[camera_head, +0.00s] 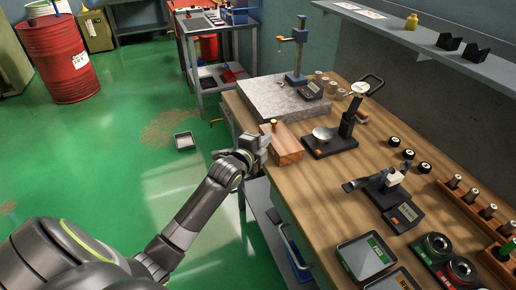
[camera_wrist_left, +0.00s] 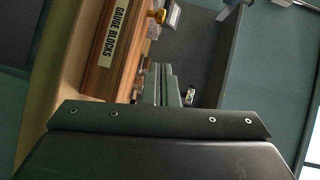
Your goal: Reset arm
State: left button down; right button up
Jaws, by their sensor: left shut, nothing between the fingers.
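My left arm reaches in from the lower left of the head view. My left gripper (camera_head: 262,147) is shut and empty at the left edge of the wooden bench (camera_head: 335,182). It is close beside the wooden gauge block box (camera_head: 287,153); I cannot tell whether they touch. In the left wrist view, the fingers (camera_wrist_left: 160,84) are together with nothing between them. The box, labelled "GAUGE BLOCKS" (camera_wrist_left: 115,35), shows at the upper left of that view. My right gripper is not in view.
On the bench are a granite plate with a stand (camera_head: 262,97), a dial gauge stand (camera_head: 331,140), a micrometer fixture (camera_head: 388,193) and tablets (camera_head: 365,257). A wall shelf (camera_head: 470,62) hangs above. A small tray (camera_head: 184,141) lies on the open green floor.

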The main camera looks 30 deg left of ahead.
pick_arm(q)
jog(key=s+a+f+n+g+y, duration=0.1)
jog(key=s+f+n+g, duration=0.2)
jog(key=s+f, duration=0.65)
jog(key=s+a+f+n+g+y, duration=0.15)
jog(key=s+f+n, duration=0.3)
jog(key=f, duration=1.05)
jog(key=s+a+f+n+g, duration=0.3)
jog(key=s+f, duration=0.4)
jog(key=f, duration=0.6)
jog(key=s+d+f+n+g, duration=0.2)
jog(key=s+f, duration=0.3)
jog(key=s, duration=0.6)
jog(key=s+d+f+n+g, duration=0.2)
jog(key=s+f, duration=0.4)
jog(key=s, duration=0.5)
jog(key=s+d+f+n+g, duration=0.3)
jog(key=s+f, duration=0.2)
jog(key=s, duration=0.7)
jog(key=shift+f+g+h, duration=0.35)
jog(key=shift+h, duration=0.1)
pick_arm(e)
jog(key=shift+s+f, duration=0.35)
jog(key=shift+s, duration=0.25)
pick_arm(q)
jog(key=shift+d, duration=0.1)
